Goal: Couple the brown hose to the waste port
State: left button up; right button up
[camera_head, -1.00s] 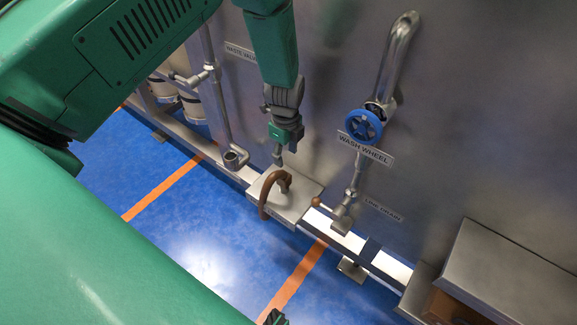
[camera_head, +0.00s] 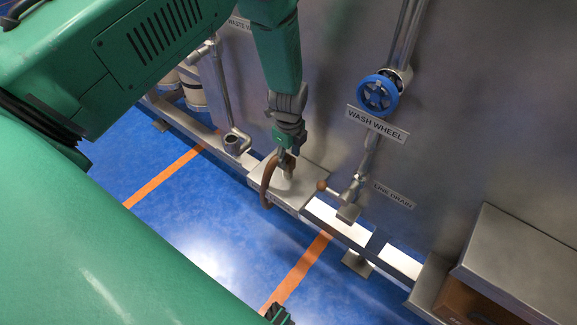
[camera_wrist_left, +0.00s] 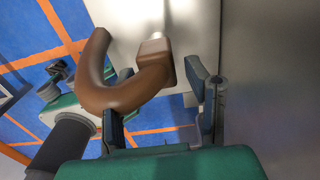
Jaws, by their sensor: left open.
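The brown hose (camera_head: 266,186) is a short curved piece on a grey shelf (camera_head: 309,178) low on the steel wall. My left gripper (camera_head: 287,158) points down at the hose's upper end. In the left wrist view, my left gripper (camera_wrist_left: 160,112) is open, with the hose (camera_wrist_left: 125,92) between and just beyond its fingers; contact is unclear. The hose end has a square brown collar (camera_wrist_left: 157,50). A dark tip (camera_head: 277,315) at the bottom edge may be my right gripper.
A steel box (camera_head: 520,260) stands at the lower right. A steel rail runs along the wall's foot; blue floor (camera_head: 190,220) lies open in front.

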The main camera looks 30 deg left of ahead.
pick_arm(q)
jog(key=shift+a, duration=0.3)
pick_arm(e)
jog(key=shift+a+r, duration=0.1)
jog(key=shift+a, duration=0.2)
pick_arm(q)
grip_shut()
jog(key=shift+d, duration=0.1)
pick_arm(e)
jog(key=shift+d, duration=0.1)
pick_arm(q)
jog(key=shift+d+r+p, duration=0.1)
jog(key=shift+r+p, duration=0.2)
jog(key=shift+r, duration=0.05)
jog(key=shift+r+p, duration=0.55)
jog(key=shift+r, duration=0.1)
notch_tip(320, 180, up, 6)
jog(key=p, duration=0.5)
pick_arm(e)
notch_tip(320, 180, up, 7)
jog(key=shift+f, duration=0.2)
